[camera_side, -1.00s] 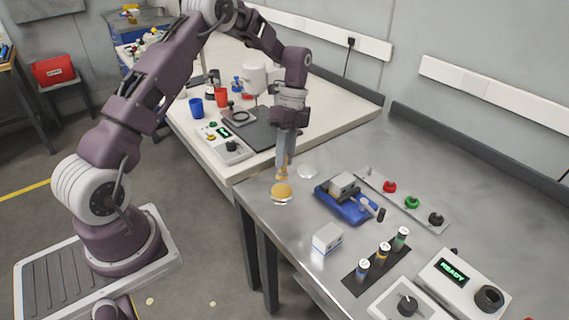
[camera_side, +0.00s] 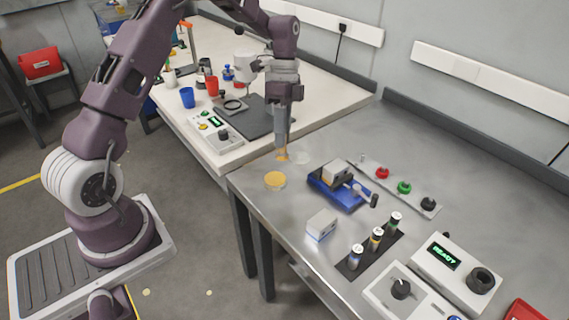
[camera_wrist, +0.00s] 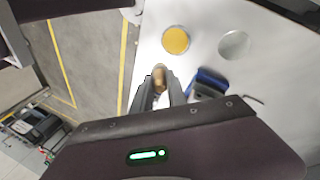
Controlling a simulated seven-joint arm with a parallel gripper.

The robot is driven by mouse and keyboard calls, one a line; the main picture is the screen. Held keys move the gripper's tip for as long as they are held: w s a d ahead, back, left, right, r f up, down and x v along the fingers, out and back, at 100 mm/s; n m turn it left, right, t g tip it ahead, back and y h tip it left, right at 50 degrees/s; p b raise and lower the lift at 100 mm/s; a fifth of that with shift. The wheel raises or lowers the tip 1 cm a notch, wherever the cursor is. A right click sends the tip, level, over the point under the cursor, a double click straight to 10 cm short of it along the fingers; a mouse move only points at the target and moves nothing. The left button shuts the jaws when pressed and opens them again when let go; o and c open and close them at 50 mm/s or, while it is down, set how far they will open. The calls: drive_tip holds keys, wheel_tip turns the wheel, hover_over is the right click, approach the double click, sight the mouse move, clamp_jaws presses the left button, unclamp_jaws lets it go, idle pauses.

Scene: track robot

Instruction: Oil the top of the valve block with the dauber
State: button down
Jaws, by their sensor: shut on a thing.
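My gripper (camera_side: 282,148) is shut on the dauber (camera_side: 283,157), which hangs tip down; the wrist view shows the dauber's brown end (camera_wrist: 159,77) between the fingers. It is above the steel bench, just behind a round dish of yellow oil (camera_side: 275,181) in the side view, apart from it. The dish also shows in the wrist view (camera_wrist: 176,40). A grey block (camera_side: 337,171), apparently the valve block, sits in a blue holder (camera_side: 322,190) to the right of my gripper. In the wrist view the block is partly hidden by a finger.
A clear round dish (camera_side: 303,157) lies near my gripper. A small pale block (camera_side: 321,224) stands toward the front. A black rack (camera_side: 386,243) of several vials, a knob strip (camera_side: 404,187) and a READY box (camera_side: 454,260) are farther right. Bench between is clear.

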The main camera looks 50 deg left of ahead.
drive_tip(key=s+d+r+n+t+h, duration=0.15)
drive_tip(key=d+r+n+t, duration=0.3)
drive_tip(key=n, duration=0.65)
drive_tip(key=w+d+r+t+y, duration=0.1)
drive_tip(key=w+d+r, duration=0.15)
drive_tip(key=w, duration=0.25)
drive_tip(key=w+d+r+t+y, duration=0.1)
drive_tip(key=w+d+r, duration=0.15)
drive_tip(key=w, duration=0.35)
drive_tip(key=shift+s+d+f, duration=0.15)
drive_tip(key=shift+d+f, duration=0.05)
drive_tip(key=shift+f, duration=1.2)
drive_tip(key=shift+s+d+f, duration=0.1)
drive_tip(key=shift+d+f, duration=0.1)
drive_tip(key=shift+f, duration=1.15)
